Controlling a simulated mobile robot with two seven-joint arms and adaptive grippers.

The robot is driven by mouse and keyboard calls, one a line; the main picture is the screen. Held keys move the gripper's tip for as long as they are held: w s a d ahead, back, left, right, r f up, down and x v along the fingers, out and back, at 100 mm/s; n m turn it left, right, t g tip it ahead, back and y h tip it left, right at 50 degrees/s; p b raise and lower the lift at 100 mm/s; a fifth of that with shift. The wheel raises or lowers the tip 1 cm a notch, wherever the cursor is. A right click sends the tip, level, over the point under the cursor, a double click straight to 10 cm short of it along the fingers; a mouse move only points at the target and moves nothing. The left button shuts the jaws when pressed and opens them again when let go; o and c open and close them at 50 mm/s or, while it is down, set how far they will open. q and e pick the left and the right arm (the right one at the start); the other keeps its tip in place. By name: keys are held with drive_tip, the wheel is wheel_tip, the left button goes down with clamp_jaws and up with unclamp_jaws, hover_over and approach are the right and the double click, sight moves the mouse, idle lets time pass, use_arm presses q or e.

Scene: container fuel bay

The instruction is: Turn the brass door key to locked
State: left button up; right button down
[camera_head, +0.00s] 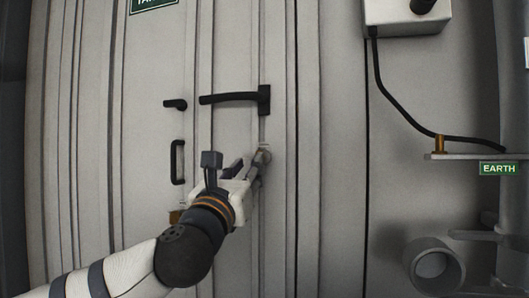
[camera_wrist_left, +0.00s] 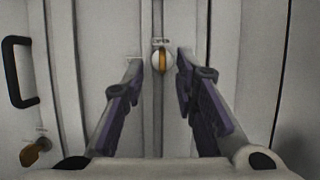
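The brass door key (camera_wrist_left: 162,61) stands upright in a pale round lock face on the grey door. A small label sits above it, too blurred to read surely. My left gripper (camera_head: 247,168) is open in front of the lock. In the left wrist view its two dark fingers stand to the left and right of the key, with a gap on both sides and nothing held. In the head view the lock face (camera_head: 263,152) shows beside the fingertips, and the key itself is mostly hidden. My right gripper is not in view.
A black lever handle (camera_head: 232,98) is above the lock, with a smaller lever (camera_head: 175,104) and a pull handle (camera_head: 178,162) to its left. A second brass fitting (camera_wrist_left: 36,152) sits lower left. A shelf, EARTH sign (camera_head: 499,169) and pipe (camera_head: 434,264) are at right.

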use_arm(q)
drive_tip(key=p+x, duration=0.1)
drive_tip(key=x, duration=0.6)
drive_tip(key=shift+w+d, duration=0.1)
drive_tip(key=shift+d, duration=0.05)
clamp_jaws()
